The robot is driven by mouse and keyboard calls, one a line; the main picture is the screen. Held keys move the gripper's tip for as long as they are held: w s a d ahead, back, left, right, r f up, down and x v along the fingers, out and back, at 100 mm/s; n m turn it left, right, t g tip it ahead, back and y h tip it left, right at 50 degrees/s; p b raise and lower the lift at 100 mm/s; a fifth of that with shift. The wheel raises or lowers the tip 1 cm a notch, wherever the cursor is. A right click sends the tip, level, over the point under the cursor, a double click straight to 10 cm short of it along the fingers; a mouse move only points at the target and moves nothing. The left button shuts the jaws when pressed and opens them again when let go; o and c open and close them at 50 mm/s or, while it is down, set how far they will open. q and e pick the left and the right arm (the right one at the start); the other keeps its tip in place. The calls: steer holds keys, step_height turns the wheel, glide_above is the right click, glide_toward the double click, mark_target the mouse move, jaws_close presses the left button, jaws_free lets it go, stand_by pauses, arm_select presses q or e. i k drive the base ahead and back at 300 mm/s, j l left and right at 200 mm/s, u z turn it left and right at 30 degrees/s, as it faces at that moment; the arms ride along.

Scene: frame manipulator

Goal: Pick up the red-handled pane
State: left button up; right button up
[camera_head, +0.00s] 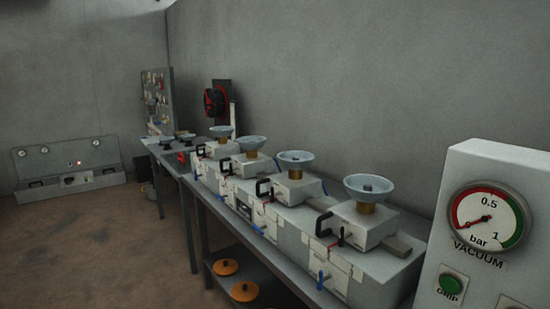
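I cannot make out a clear red-handled pane. A small red object (182,157) lies at the far end of the long bench, too small to identify. A small red part (340,237) shows on the front of the nearest bench unit, beside a black handle; I cannot tell whether it belongs to a pane. Neither of my grippers is in view.
Several grey units with glass-like bowls line the bench (196,190) along the wall. A vacuum gauge panel (500,170) with a green GRIP button (450,284) stands at the near right. Orange discs (244,291) lie on the lower shelf. The brown floor (85,245) is clear at left.

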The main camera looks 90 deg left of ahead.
mark_target(180, 160)
steer(key=u, duration=3.45)
steer(key=i+j+u, duration=0.25)
steer(key=i, duration=0.9)
steer(key=i+u, duration=0.2)
steer(key=i, duration=1)
